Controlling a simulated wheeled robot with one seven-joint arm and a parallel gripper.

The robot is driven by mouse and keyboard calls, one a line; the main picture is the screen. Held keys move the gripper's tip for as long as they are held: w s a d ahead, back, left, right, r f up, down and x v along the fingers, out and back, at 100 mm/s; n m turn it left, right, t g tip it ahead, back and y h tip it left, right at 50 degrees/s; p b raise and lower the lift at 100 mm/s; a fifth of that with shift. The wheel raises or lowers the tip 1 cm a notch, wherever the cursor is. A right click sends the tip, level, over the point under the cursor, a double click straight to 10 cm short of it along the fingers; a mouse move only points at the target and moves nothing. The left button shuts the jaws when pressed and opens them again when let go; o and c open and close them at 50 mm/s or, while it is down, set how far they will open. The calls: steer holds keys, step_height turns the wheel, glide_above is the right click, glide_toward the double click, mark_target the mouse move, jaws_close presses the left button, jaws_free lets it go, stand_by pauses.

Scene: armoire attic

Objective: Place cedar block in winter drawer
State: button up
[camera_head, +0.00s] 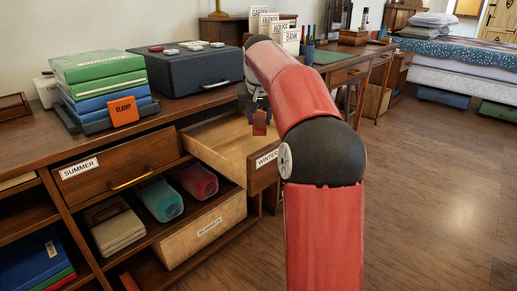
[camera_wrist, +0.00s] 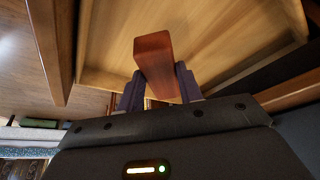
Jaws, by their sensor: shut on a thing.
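The cedar block (camera_wrist: 153,55) is a small reddish-brown wooden block between the two dark fingers of my gripper (camera_wrist: 158,90) in the wrist view. In the head view my gripper (camera_head: 257,110) points down with the block (camera_head: 260,123) below its fingers, over the winter drawer. The winter drawer (camera_head: 266,162), labelled "WINTER", is pulled open and its visible pale wooden inside looks empty. The block appears above the drawer floor; the exact height is hard to tell. My arm hides part of the drawer's right side.
The "SUMMER" drawer (camera_head: 115,170) is shut on the left. A black case (camera_head: 195,70) and a stack of books (camera_head: 100,85) with an orange "CLAMP" tag stand on top. The floor (camera_head: 430,190) at right is clear.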

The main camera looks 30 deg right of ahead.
step_height(320, 180, down, 8)
steer(key=shift+r+b, duration=0.25)
steer(key=shift+b, duration=0.7)
steer(key=o, duration=1)
